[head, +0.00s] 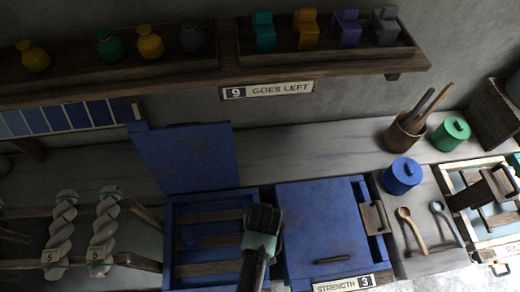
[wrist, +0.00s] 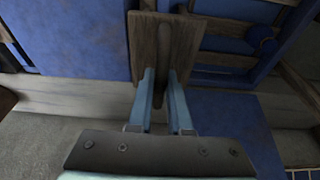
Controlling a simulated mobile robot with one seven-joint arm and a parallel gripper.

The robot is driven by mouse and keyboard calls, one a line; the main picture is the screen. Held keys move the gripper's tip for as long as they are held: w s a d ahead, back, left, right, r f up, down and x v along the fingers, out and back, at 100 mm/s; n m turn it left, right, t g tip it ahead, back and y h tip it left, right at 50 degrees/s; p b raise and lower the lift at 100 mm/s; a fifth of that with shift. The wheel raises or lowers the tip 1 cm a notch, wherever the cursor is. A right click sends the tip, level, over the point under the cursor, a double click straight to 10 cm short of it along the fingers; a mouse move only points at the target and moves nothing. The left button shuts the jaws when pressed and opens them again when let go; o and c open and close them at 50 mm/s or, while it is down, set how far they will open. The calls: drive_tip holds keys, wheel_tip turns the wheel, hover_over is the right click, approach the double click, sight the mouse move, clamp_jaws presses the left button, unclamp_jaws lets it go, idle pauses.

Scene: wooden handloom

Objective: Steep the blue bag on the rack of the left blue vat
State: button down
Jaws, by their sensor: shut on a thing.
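The left blue vat (head: 168,240) stands with its lid (head: 185,160) raised at the back. Wooden slats (head: 205,268) of its rack cross the inside. A small rounded blue thing, seemingly the blue bag (head: 190,236), lies on the rack's left part; it also shows in the wrist view (wrist: 262,38). My gripper (head: 262,226) is over the vat's right edge, apart from the bag. In the wrist view its pale blue fingers (wrist: 160,100) are shut on the handle of a brown wooden plate (wrist: 150,45). Whether the plate touches the vat I cannot tell.
The right blue vat (head: 320,215) is closed, with a wooden handled piece (head: 374,217) on its right and a "STRENGTH 3" plate (head: 343,284). Twisted pale skeins (head: 103,225) hang at left. Blue (head: 402,177) and green (head: 451,134) pots and spoons (head: 411,228) stand at right. A shelf (head: 330,65) runs above.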

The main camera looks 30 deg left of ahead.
wheel_tip(320, 180, down, 12)
drive_tip(key=b, duration=0.8)
drive_tip(key=shift+d+f+b, duration=0.1)
drive_tip(key=shift+f+b, duration=0.15)
drive_tip(key=shift+b, duration=0.15)
drive_tip(key=shift+s, duration=0.1)
drive_tip(key=shift+s+d+f, duration=0.1)
drive_tip(key=shift+d+f, duration=0.05)
idle(4.2)
